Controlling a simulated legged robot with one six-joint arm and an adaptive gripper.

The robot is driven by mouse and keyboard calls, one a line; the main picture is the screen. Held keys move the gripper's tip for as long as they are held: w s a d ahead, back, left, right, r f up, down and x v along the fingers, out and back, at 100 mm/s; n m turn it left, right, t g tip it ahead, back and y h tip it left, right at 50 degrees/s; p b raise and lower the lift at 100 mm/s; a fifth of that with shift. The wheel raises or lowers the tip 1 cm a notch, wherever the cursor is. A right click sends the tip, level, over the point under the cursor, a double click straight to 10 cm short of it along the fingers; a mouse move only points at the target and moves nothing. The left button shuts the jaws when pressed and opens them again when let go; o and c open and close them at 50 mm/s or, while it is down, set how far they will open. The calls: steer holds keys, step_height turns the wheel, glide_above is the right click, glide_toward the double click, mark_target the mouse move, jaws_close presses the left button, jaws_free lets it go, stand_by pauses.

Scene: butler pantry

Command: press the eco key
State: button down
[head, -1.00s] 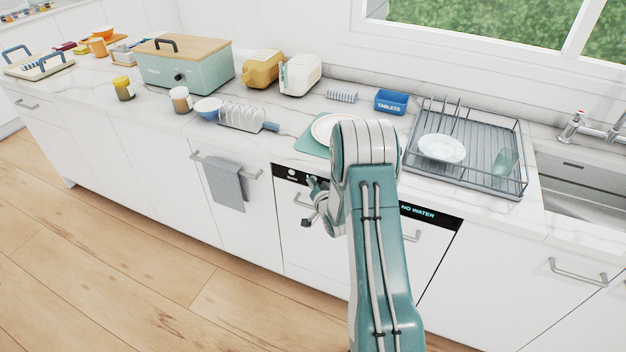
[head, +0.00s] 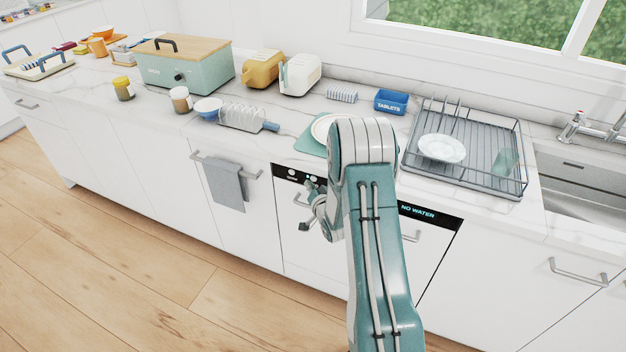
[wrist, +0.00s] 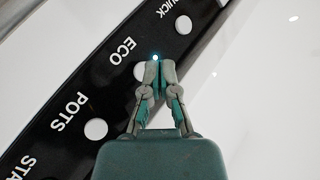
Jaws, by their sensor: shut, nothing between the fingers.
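The eco key (wrist: 140,72) is a round white button beside the ECO label on the black panel. It shows in the wrist view, partly covered by my left finger. My gripper (wrist: 160,64) is shut and empty, its fingertips just right of the key's middle. I cannot tell whether they touch the panel. A small pale-blue light (wrist: 155,58) glows right at the fingertips. In the head view the control panel (head: 283,171) is on the dishwasher front, and my arm hides its middle.
The pots key (wrist: 96,129) and quick key (wrist: 183,25) lie on either side along the panel. The panel's display (head: 417,212) reads NO WATER. A handle bar sits below the panel. A grey towel (head: 225,184) hangs to the left. The countertop above holds a dish rack (head: 480,178).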

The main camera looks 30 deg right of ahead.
steer(key=s+a, duration=0.1)
steer(key=a, duration=0.1)
steer(key=s+a, duration=0.2)
stand_by(0.4)
stand_by(0.6)
steer(key=s+a+r+n+g, duration=0.2)
steer(key=s+a+r+g, duration=0.15)
steer(key=r, duration=0.55)
steer(key=s+a+r+n+g, duration=0.2)
steer(key=a+r, duration=0.2)
steer(key=r, duration=0.5)
steer(key=s+a+r+n+g, duration=0.1)
steer(key=s+a+r, duration=0.1)
steer(key=s, duration=0.7)
steer(key=s+a+r+n+g+y, duration=0.1)
steer(key=s+a+r+n+g, duration=0.1)
steer(key=s, duration=0.7)
steer(key=s+a+r+n+g+y, duration=0.1)
steer(key=s+a+r, duration=0.3)
steer(key=s, duration=0.5)
steer(key=shift+r+n+g, duration=0.25)
steer(key=shift+n+g, duration=0.15)
steer(key=shift+g, duration=0.15)
